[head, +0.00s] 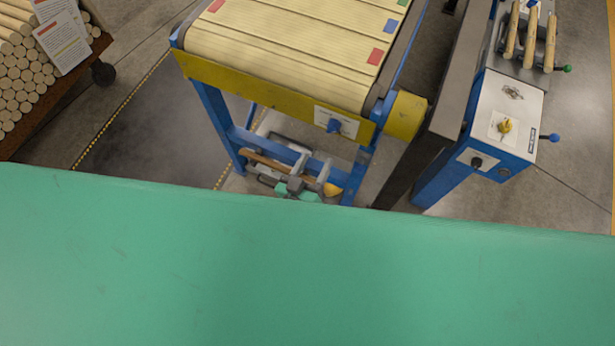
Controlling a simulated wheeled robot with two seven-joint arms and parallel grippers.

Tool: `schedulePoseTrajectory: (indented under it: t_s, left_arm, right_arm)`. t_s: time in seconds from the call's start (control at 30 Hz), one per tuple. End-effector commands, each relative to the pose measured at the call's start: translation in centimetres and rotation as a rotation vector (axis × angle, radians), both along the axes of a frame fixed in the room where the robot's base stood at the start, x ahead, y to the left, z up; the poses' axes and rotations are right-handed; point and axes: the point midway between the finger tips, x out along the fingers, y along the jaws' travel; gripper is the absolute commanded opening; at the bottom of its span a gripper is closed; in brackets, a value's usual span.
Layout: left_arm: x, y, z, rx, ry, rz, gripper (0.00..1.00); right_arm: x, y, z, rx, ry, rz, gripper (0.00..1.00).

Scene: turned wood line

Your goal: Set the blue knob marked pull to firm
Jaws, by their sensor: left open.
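The blue knob (334,126) sits on a white plate on the yellow front beam of the conveyor, near its right end. The marks on the plate are too small to read, so I cannot tell its setting. My left gripper (311,169) is below the knob in the picture, apart from it. Its two grey fingers are spread and empty, pointing up the picture. My right gripper is not in view.
The conveyor bed (290,45) has pale slats with coloured tags. At right, a blue cabinet (520,105) carries a yellow knob (505,126) and a blue-ball lever (553,137). A dowel cart (30,75) stands at left. Dark floor (150,125) lies clear between.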

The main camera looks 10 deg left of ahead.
Motion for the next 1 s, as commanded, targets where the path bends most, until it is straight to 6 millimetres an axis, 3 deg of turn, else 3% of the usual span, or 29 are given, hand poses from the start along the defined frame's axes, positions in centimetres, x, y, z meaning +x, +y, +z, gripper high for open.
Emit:
schedulePoseTrajectory:
  t_s: [0.1,0.3,1.0]
  left_arm:
    - [-1.8,0.6,-0.2,0.000,0.001,0.000,0.54]
    - [-3.3,1.1,-0.1,0.000,0.000,0.000,0.54]
    - [-3.6,1.2,-0.5,0.006,0.009,-0.001,0.54]
  right_arm:
    - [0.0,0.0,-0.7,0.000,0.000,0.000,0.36]
    - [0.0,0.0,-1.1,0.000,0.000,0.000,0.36]
    - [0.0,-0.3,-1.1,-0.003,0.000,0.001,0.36]
